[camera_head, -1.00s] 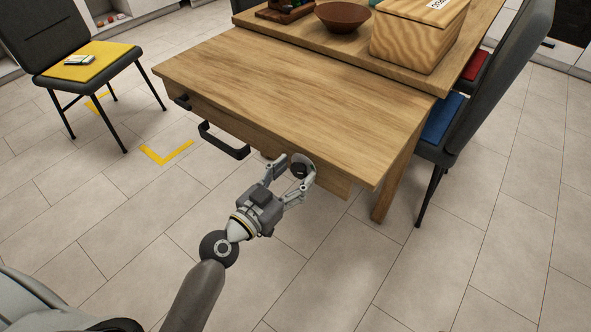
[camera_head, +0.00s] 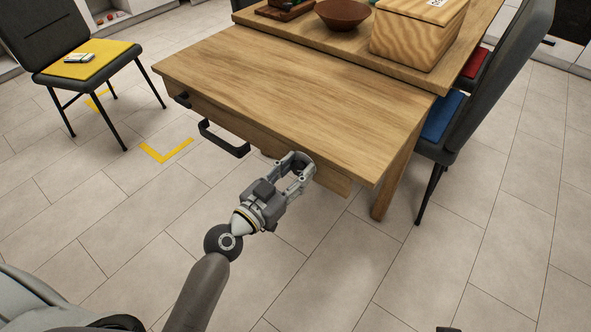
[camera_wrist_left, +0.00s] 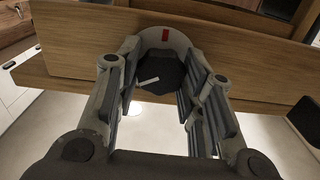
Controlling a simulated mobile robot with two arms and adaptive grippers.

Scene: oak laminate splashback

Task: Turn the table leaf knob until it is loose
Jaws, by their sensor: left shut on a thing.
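The table leaf knob (camera_wrist_left: 165,75) is dark with a white line on its face, seen in the left wrist view. It sits in front of a round grey plate (camera_wrist_left: 152,38) with a red mark at its top, on the wooden edge under the leaf. The white line is tilted, well away from the red mark. My left gripper (camera_head: 299,170) reaches the knob below the leaf's front edge, with a finger on each side, shut on it; it also shows in the left wrist view (camera_wrist_left: 163,82). In the head view the gripper mostly hides the knob. My right gripper is not in view.
The bare table leaf (camera_head: 290,95) is above the gripper. A black handle (camera_head: 222,140) is to its left. A wooden box (camera_head: 418,35) and a brown bowl (camera_head: 342,15) stand on the table behind. Chairs stand left and right. Floor in front is clear.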

